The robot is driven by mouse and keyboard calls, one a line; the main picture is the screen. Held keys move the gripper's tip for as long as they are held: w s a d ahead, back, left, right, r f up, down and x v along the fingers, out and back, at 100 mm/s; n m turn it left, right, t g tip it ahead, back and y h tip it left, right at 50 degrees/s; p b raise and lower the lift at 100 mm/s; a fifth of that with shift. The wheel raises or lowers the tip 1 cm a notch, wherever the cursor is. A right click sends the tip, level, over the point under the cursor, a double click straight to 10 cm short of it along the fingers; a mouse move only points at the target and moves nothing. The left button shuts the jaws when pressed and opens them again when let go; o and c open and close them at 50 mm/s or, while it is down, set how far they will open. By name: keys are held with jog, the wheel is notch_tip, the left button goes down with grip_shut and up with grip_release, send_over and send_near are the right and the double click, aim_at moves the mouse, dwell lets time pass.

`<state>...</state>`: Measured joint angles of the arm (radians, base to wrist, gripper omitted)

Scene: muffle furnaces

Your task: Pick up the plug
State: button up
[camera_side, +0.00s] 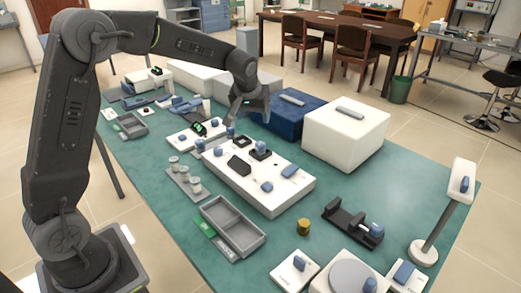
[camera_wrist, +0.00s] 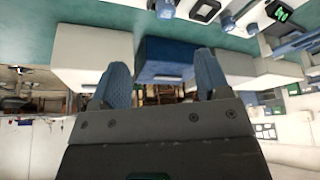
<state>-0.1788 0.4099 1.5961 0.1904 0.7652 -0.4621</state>
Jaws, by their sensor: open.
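I cannot tell for sure which small part is the plug. A white panel (camera_side: 275,205) in the middle of the bench carries a black block (camera_side: 238,165), a black piece with a blue knob (camera_side: 260,149) and several blue parts. My gripper (camera_side: 250,117) is open, pointing down above the bench behind this panel and in front of the blue box. In the wrist view my two blue-grey fingers (camera_wrist: 163,75) are spread with nothing between them. The panel's edge and a blue knob (camera_wrist: 165,10) show at that view's top.
A blue box (camera_side: 288,115) and a large white box (camera_side: 345,132) stand at the bench's back. A grey tray (camera_side: 233,224), a brass cylinder (camera_side: 304,226), a black holder (camera_side: 351,224) and a white stand (camera_side: 445,210) are nearer. The green bench top (camera_side: 400,190) is clear at right.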

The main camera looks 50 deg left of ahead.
jog(key=w+a+f, duration=0.2)
jog(key=w+f, duration=0.1)
jog(key=f, duration=0.1)
send_over(260, 144)
jog(key=s+d, duration=0.1)
jog(key=s, duration=0.1)
jog(key=shift+n, duration=0.4)
notch_tip(260, 144, down, 7)
jog(key=shift+w+d+f, duration=0.1)
jog(key=shift+w+d, duration=0.05)
jog(key=shift+x, duration=2.8)
jog(key=shift+c, duration=0.3)
jog(key=c, duration=0.9)
jog(key=shift+c, duration=0.2)
